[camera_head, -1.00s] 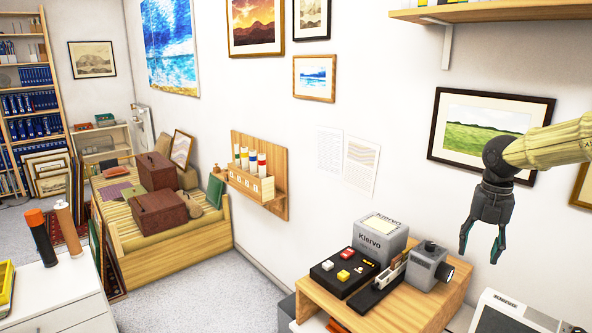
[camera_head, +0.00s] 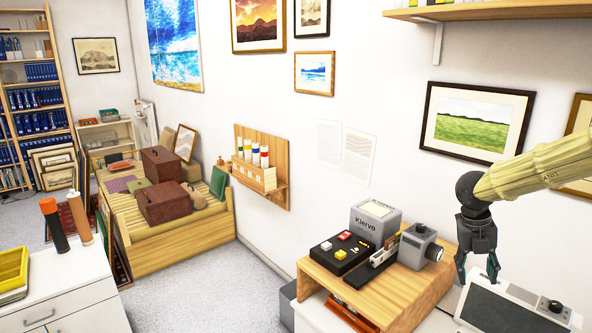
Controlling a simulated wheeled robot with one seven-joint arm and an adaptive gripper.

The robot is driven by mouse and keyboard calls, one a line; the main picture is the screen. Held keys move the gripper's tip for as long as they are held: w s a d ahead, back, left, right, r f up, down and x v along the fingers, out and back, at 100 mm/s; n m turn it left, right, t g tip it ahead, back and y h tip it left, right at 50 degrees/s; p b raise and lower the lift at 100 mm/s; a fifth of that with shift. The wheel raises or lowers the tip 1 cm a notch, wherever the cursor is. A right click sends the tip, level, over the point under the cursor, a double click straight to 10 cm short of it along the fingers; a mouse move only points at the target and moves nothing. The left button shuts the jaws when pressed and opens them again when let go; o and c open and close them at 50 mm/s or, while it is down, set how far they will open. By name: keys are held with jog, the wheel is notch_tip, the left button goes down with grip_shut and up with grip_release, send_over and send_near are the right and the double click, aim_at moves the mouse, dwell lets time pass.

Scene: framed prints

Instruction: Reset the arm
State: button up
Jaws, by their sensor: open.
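My gripper (camera_head: 477,273) hangs at the right side of the view, pointing down at the end of my cream-sleeved arm. Its two dark fingers are apart, with nothing seen between them. It shows in front of a white-framed device with a dark panel (camera_head: 515,312) at the lower right. It is right of the small grey projector-like box (camera_head: 418,246) on the wooden stand. I cannot tell whether the fingertips touch the device.
The wooden stand (camera_head: 407,297) bears a black button box (camera_head: 342,250) and a grey Kiervo box (camera_head: 375,225). A framed green landscape (camera_head: 470,125) hangs behind my arm, below a wall shelf (camera_head: 490,12). A white cabinet (camera_head: 75,290) stands at lower left. Carpet (camera_head: 215,285) lies clear between.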

jog(key=s+f+n+t+h, duration=0.1)
jog(key=s+f+n+h, duration=0.1)
jog(key=f+n, duration=0.6)
jog(key=s+f+n+t+h, duration=0.1)
jog(key=s+f+n+h, duration=0.3)
jog(key=f, duration=0.6)
jog(key=s+a+f+n+t+y, duration=0.1)
jog(key=s+a+f+n+y, duration=0.1)
jog(key=s+a+f+n, duration=0.45)
jog(key=s+a+f+n+t+y, duration=0.15)
jog(key=s+a+f+n, duration=0.25)
jog(key=f+n, duration=0.5)
jog(key=s+a+f+n+g+y, duration=0.1)
jog(key=s+a+f+n+y, duration=0.2)
jog(key=s, duration=0.4)
jog(key=s+a+f+n+g, duration=0.1)
jog(key=s+a+f+n, duration=0.1)
jog(key=s+a+n, duration=0.45)
jog(key=s+a+f+n+g+y, duration=0.2)
jog(key=s+f, duration=0.1)
jog(key=s, duration=0.6)
notch_tip(320, 180, down, 6)
jog(key=b, duration=0.6)
jog(key=shift+s, duration=0.25)
jog(key=shift+c, duration=0.3)
